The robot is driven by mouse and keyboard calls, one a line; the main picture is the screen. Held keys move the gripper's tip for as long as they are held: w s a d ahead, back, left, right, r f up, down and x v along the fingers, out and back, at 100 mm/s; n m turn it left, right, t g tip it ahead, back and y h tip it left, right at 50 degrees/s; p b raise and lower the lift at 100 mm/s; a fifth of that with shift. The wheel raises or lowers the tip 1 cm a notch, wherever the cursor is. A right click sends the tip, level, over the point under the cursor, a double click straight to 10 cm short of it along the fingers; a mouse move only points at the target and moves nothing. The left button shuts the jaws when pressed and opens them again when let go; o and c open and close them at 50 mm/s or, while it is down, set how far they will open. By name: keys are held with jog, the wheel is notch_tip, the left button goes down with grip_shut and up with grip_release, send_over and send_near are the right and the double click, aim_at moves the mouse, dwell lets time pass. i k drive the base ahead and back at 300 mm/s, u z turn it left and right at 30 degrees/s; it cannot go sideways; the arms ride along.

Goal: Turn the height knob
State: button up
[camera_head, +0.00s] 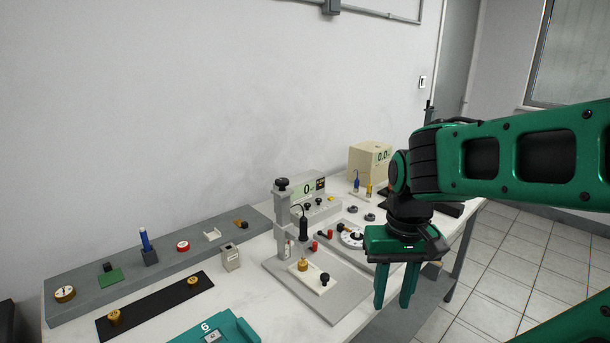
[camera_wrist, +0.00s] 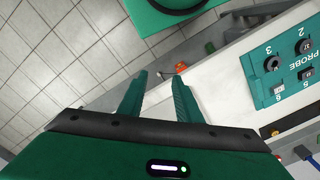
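A grey stand (camera_head: 283,215) with a black knob (camera_head: 282,184) on top of its column stands mid-table in the head view. A second black knob (camera_head: 325,279) sits on the pale plate at its base, beside a brass piece (camera_head: 302,265). The pictures do not show which one is the height knob. My gripper (camera_head: 392,302) points down to the right of the stand, well apart from both knobs. Its two fingers are spread with nothing between them. In the wrist view the gripper (camera_wrist: 159,76) shows floor and table edge beyond its fingertips; neither knob can be made out there.
A display box (camera_head: 308,188) reading 0 stands behind the stand, and a cream box (camera_head: 368,162) farther back right. A dial plate (camera_head: 351,236) lies between stand and gripper. A teal PROBE panel (camera_wrist: 285,65) shows in the wrist view. Small parts line the grey shelf (camera_head: 85,290) at left.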

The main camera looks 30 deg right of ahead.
aim_at(281, 182)
jog(key=z, duration=0.45)
jog(key=k, duration=0.8)
jog(key=z, duration=0.45)
jog(key=i, duration=0.45)
jog(key=u, duration=0.05)
